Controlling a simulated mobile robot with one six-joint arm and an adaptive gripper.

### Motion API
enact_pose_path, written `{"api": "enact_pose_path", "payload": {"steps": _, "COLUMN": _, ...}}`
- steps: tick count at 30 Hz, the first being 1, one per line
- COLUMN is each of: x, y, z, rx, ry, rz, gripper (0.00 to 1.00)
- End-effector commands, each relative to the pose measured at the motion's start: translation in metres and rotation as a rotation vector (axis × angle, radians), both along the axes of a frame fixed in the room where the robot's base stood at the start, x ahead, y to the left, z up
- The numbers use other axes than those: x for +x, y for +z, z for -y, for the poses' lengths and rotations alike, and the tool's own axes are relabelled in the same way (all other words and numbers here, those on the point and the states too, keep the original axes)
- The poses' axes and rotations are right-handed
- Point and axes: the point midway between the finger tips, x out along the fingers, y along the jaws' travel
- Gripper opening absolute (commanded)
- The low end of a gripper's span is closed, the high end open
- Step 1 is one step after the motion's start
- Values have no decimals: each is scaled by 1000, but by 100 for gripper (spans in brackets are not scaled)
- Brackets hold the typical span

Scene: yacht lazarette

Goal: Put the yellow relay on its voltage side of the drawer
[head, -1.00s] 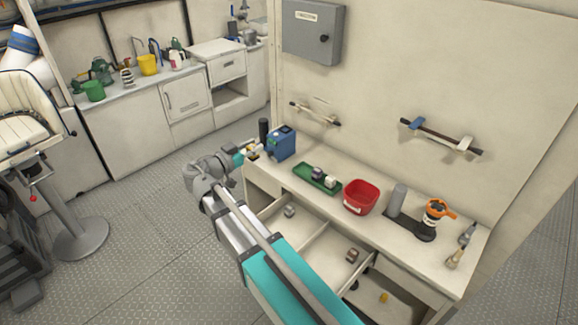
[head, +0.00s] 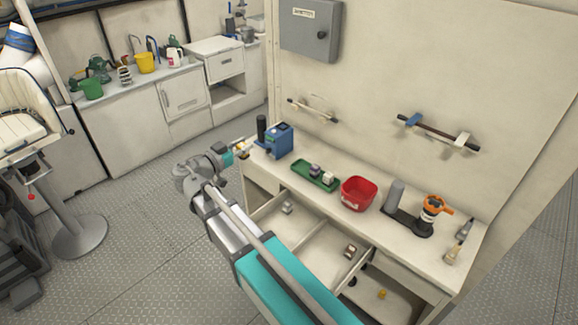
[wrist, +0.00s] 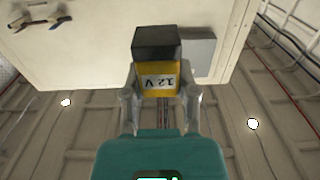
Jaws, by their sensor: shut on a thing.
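The yellow relay (wrist: 158,78) is held between the fingers of my gripper (wrist: 160,92) in the wrist view. It has a dark block at one end and a white label reading "12 V", upside down in this view. In the head view my gripper (head: 241,150) is at the left end of the bench, beside the blue device, and the relay there is small and partly hidden. The open drawer (head: 316,236) below the bench top has a divider. A grey relay (head: 287,208) lies in its left part and a brownish one (head: 350,250) in its right part. Voltage markings are not readable.
On the bench stand the blue device (head: 278,140), a green tray (head: 302,178) with small parts, a red bin (head: 358,194) and an orange-topped tool (head: 432,208). A small yellow object (head: 382,294) lies low under the bench at right.

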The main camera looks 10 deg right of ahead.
Motion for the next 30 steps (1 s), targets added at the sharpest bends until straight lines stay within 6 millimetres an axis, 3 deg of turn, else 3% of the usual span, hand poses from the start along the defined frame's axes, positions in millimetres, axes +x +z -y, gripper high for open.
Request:
{"api": "enact_pose_path", "payload": {"steps": 8, "x": 1, "y": -13, "z": 3, "rx": 0, "ry": -5, "rz": 0, "gripper": 0}}
{"api": "enact_pose_path", "payload": {"steps": 21, "x": 1, "y": -71, "z": 1, "rx": 0, "ry": -6, "rz": 0, "gripper": 0}}
{"api": "enact_pose_path", "payload": {"steps": 30, "x": 1, "y": -89, "z": 0, "rx": 0, "ry": -7, "rz": 0, "gripper": 0}}
